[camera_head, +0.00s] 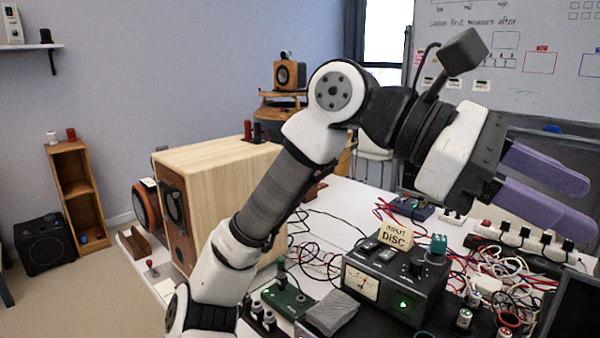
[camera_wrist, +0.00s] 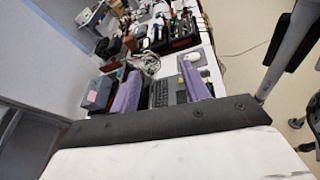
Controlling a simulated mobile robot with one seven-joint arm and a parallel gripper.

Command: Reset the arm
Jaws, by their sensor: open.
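My gripper (camera_head: 545,192) is raised above the right part of the white bench in the head view. Its two purple fingers are spread apart with nothing between them. In the wrist view my gripper (camera_wrist: 160,92) also shows both fingers apart, with a laptop keyboard (camera_wrist: 161,95) on the bench behind the gap. My arm reaches up from the bottom of the head view and bends over the bench, hiding part of it.
A wooden speaker box (camera_head: 215,185) stands left of my arm. A black meter unit (camera_head: 395,285) with a paper sign sits below the gripper. Tangled red and white cables (camera_head: 335,240) and a power strip (camera_head: 525,240) cover the bench. A whiteboard (camera_head: 530,60) stands behind.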

